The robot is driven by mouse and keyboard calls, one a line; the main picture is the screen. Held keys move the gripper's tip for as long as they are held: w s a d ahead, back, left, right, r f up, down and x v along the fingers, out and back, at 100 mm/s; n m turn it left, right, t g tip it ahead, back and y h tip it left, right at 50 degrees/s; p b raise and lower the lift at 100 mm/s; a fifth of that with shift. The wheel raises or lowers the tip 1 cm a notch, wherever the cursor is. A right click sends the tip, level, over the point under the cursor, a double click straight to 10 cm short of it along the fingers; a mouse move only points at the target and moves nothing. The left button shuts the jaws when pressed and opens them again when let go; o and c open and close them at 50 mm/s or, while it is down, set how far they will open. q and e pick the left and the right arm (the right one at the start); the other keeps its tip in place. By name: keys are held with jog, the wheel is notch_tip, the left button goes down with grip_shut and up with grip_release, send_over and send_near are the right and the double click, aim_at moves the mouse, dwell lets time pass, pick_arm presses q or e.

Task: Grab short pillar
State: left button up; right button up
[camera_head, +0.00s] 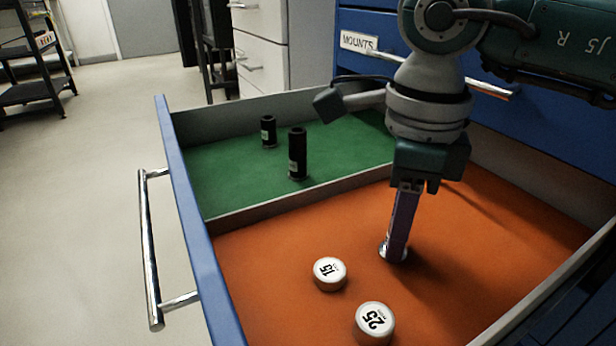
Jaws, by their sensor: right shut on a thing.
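Two black pillars stand upright in the green compartment of an open drawer. The one at the back left, the short pillar (268,131), looks smaller; the taller pillar (297,155) stands nearer, with a pale label. My right gripper (394,250) points down into the orange compartment, to the right of both pillars and apart from them. It is shut on a small round silvery piece (384,249) at the compartment floor, mostly hidden by the fingers. My left gripper is not in view.
Two round white-topped pieces, marked 15 (329,273) and 25 (374,322), sit in the orange compartment. A grey divider (290,203) separates it from the green one. The drawer's blue front (196,215) has a metal handle (149,250). Blue cabinet drawers stand behind.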

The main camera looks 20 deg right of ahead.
grip_shut()
jog(key=shift+r, duration=0.15)
